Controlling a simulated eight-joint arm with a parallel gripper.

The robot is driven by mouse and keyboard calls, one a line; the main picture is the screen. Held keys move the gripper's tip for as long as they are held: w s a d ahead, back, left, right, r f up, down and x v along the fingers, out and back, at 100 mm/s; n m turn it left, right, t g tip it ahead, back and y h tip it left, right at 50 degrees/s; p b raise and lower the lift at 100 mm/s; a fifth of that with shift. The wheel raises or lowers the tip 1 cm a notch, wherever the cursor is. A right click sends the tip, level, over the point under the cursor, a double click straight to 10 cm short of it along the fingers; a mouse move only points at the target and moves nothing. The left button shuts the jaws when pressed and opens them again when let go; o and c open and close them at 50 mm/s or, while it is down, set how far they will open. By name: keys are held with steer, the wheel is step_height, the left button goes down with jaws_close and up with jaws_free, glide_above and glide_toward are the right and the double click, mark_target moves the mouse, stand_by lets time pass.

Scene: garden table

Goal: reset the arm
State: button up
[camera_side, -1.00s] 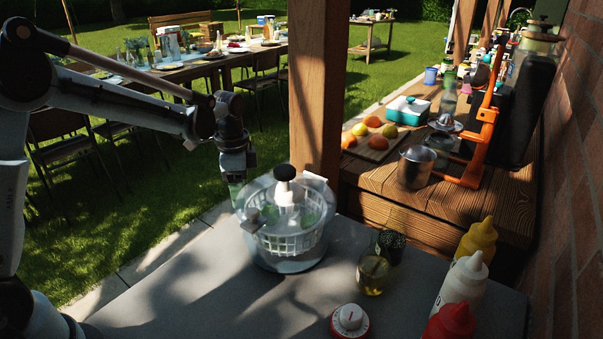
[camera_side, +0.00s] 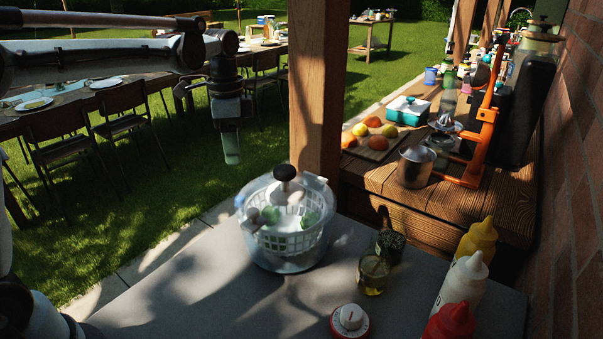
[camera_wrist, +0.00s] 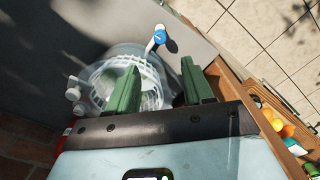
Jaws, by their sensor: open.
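My gripper (camera_side: 231,150) hangs in the air above and left of the salad spinner in the side view, over the lawn side of the grey counter. Its two green fingers stand apart with nothing between them in the wrist view (camera_wrist: 160,75). The clear salad spinner (camera_side: 287,240) has a white basket, a dark knob on top and some green pieces inside. It stands on the grey counter (camera_side: 190,290), apart from my gripper. The spinner also shows in the wrist view (camera_wrist: 103,72), partly hidden behind one finger.
A wooden post (camera_side: 317,90) rises just behind the spinner. A glass (camera_side: 373,275), a red-and-white timer (camera_side: 349,320) and a white bottle (camera_side: 461,285) stand to its right. A wooden bench (camera_side: 450,205) holds a metal pot (camera_side: 415,167). A brick wall (camera_side: 580,180) bounds the right.

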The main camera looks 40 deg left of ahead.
steer(key=s+d+f+n+t, duration=0.1)
steer(key=s+d+n+t, duration=0.1)
steer(key=s, duration=0.5)
steer(key=s+d+f+n+t, duration=0.2)
steer(key=s+d+n+t, duration=0.1)
steer(key=s+n+t, duration=0.2)
steer(key=s+n, duration=0.2)
steer(key=shift+s+f, duration=0.3)
